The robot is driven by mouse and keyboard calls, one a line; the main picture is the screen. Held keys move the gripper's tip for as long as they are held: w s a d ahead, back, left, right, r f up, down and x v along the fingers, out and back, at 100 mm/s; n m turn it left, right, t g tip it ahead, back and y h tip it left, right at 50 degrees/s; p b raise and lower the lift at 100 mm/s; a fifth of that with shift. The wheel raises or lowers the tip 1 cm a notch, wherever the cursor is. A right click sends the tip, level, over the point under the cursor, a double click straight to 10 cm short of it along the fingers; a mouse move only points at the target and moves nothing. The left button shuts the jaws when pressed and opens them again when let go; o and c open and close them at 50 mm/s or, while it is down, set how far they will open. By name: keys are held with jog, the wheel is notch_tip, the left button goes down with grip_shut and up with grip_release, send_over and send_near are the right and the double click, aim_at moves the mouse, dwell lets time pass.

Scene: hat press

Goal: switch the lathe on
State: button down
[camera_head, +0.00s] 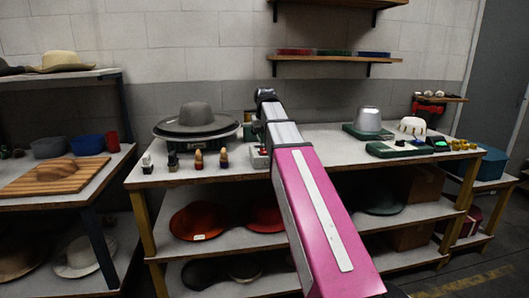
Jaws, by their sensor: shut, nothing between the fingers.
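The lathe (178,133) appears to be the low green machine on the left of the middle bench, with a grey brimmed hat (196,117) resting on it. Just right of it is a small pale box with a red spot, which looks like a switch box (259,158); my arm partly covers it. My arm reaches forward over the bench. My gripper (257,136) shows only as a small dark part beside the arm's far end, above the box. It is shut and empty. Whether it touches the box cannot be told.
Small bottles and brushes (198,159) stand along the bench's front edge. A metal dome on a green base (368,121) and a green mat (395,149) with small items are at the right. A wall shelf (335,59) hangs above. Lower shelves hold hats.

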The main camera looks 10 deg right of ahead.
aim_at(264, 149)
jog(key=shift+f, duration=1.3)
dwell(1.2)
jog(key=shift+r, duration=3.55)
